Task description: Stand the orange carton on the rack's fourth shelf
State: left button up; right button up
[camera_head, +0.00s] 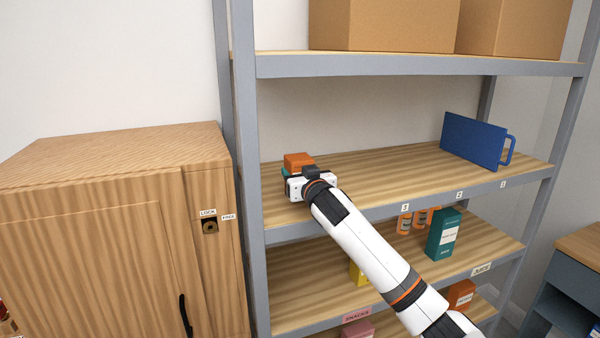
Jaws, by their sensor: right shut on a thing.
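The orange carton (298,160) is at the left end of a wooden rack shelf (372,165), the one with a blue handled item on it. My right gripper (296,178) is shut on the carton from the front. The gripper hides the carton's lower part, so I cannot tell whether its base touches the shelf. A teal patch shows beside the carton at the gripper. My left gripper is not in view.
A blue box with a handle (474,139) stands at the shelf's right. Cardboard boxes (385,25) fill the shelf above. A wooden cabinet (110,240) is left. The shelf's middle is clear.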

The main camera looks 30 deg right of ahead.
jog(key=shift+s+f, duration=0.2)
jog(key=shift+s, duration=0.05)
jog(key=shift+w+f, duration=0.15)
jog(key=shift+f, duration=0.1)
jog(key=o, duration=1)
jog(key=shift+r, duration=0.1)
jog(key=shift+r, duration=0.1)
jog(key=b+v, duration=0.4)
jog(key=v, duration=0.8)
